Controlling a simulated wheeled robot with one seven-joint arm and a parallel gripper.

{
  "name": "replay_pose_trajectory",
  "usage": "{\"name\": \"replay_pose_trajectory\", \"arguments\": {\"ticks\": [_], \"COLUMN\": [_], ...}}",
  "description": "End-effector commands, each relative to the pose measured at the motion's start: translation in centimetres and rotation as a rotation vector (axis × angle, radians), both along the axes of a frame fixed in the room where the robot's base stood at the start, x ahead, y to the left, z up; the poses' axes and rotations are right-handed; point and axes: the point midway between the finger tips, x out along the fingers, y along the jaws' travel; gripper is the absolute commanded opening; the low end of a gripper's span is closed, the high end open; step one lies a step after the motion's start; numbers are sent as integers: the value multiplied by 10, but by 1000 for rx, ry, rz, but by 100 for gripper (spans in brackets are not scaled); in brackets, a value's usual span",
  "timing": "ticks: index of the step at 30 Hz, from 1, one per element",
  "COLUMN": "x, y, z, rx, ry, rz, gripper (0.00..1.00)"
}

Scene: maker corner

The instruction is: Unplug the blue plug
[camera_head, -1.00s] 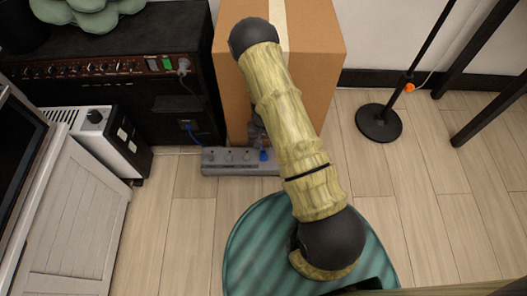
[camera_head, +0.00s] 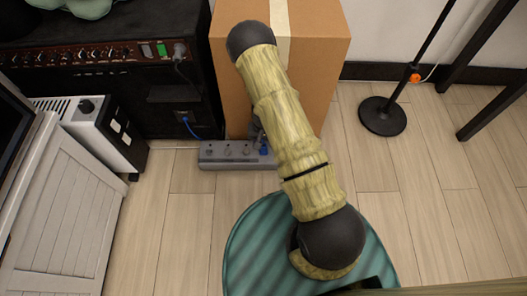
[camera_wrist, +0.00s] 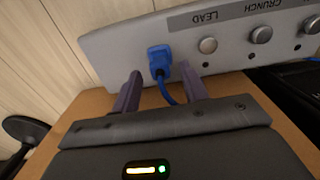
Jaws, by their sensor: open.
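The blue plug (camera_wrist: 158,57) sits in the face of a grey strip (camera_wrist: 120,45) in the wrist view, with its blue cable bending down towards my gripper. It also shows in the head view as a small blue spot (camera_head: 264,147) at the right part of the strip (camera_head: 222,153). My gripper (camera_wrist: 159,70) is open, its two purple fingers on either side of the plug, with a gap visible at each side. In the head view my arm hides most of the gripper.
Round knobs labelled LEAD (camera_wrist: 208,45) and CRUNCH (camera_wrist: 261,35) line the strip beside the plug. A cardboard box (camera_head: 325,65) stands behind the strip, and a black amplifier (camera_head: 165,100) stands to the left. A stand base (camera_head: 382,116) is at right on open wooden floor.

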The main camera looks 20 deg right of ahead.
Motion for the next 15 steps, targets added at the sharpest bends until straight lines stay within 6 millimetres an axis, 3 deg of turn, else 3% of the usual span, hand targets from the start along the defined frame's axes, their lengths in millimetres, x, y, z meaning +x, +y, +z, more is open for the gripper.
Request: {"name": "replay_pose_trajectory", "arguments": {"ticks": [1, 6, 15], "x": [0, 0, 0], "y": [0, 0, 0], "z": [-11, -28, -36], "rx": [1, 1, 1], "ry": [1, 1, 0], "rz": [-1, -1, 0], "gripper": [44, 44, 44]}}
